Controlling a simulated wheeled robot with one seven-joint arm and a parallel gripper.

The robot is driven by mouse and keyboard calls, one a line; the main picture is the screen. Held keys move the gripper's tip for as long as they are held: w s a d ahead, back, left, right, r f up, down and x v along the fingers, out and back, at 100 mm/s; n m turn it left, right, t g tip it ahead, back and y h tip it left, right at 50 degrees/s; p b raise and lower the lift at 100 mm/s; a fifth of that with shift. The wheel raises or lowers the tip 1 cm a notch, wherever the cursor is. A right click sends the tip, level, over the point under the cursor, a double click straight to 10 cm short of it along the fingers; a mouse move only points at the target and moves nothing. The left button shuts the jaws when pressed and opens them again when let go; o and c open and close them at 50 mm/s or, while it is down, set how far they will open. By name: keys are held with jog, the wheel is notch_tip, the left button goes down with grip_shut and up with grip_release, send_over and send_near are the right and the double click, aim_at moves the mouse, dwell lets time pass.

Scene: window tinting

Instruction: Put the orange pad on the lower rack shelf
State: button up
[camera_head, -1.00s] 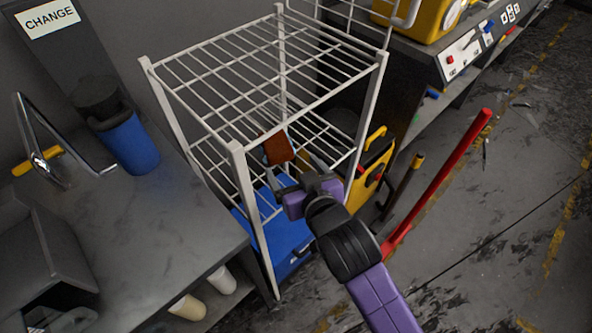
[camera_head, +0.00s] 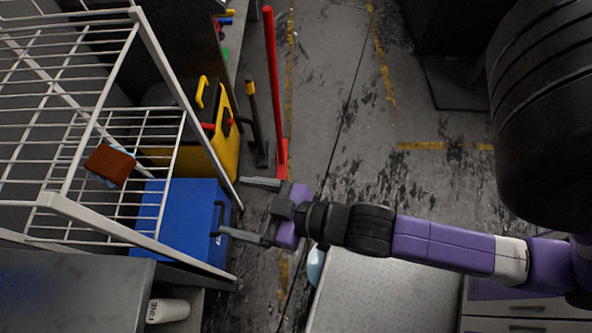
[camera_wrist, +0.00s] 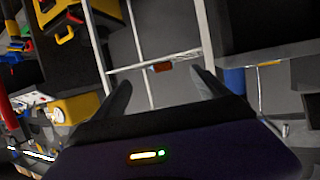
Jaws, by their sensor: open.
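The orange pad (camera_head: 110,165) lies on the lower shelf of the white wire rack (camera_head: 140,205), seen through and beside the rack's bars in the head view. A pale edge shows under it. In the wrist view the pad (camera_wrist: 160,67) is small, between and beyond my fingers. My gripper (camera_head: 250,210) is open and empty, outside the rack to its right, with its fingers pointing toward the rack. The gripper's fingers also show spread apart in the wrist view (camera_wrist: 158,98). They are clear of the pad.
A blue box (camera_head: 185,215) stands under the rack, with a yellow case (camera_head: 215,130) behind it. A red bar (camera_head: 272,90) stands upright farther back. A grey bench (camera_head: 70,290) is at lower left. Open floor (camera_head: 360,110) lies to the right.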

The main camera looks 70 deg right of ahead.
jog(key=d+r+v, duration=0.1)
jog(key=v, duration=1.3)
jog(key=shift+w+r+t, duration=0.15)
jog(key=shift+r+t, duration=0.1)
jog(key=shift+t, duration=0.05)
